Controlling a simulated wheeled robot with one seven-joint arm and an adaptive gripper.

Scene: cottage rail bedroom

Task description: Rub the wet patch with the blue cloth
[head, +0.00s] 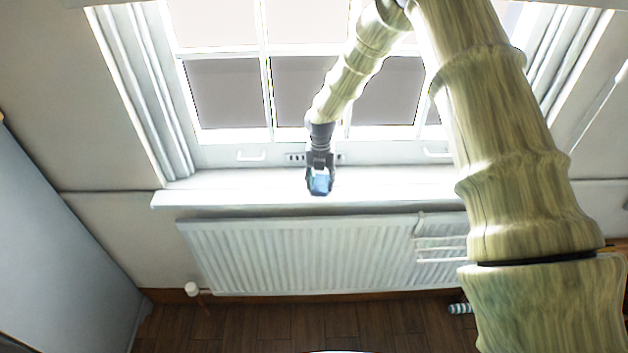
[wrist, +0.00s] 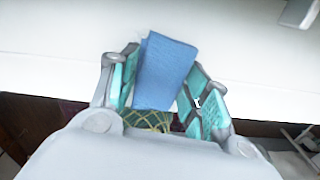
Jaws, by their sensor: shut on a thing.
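The blue cloth (wrist: 166,72) is a folded blue piece between the two teal-padded fingers of my gripper (wrist: 160,92) in the wrist view. In the head view the cloth (head: 320,184) shows at the tip of my gripper (head: 319,172), over the white window sill (head: 230,189). My gripper is shut on the cloth. I cannot tell whether the cloth touches the sill or hangs just above it. No wet patch can be made out on the bright sill in either view.
A white radiator (head: 310,255) is fixed to the wall below the sill. The window frame (head: 220,155) rises behind the sill, with handles low on it. The sill looks clear left and right of my gripper. A blue-grey panel (head: 50,240) stands at the left.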

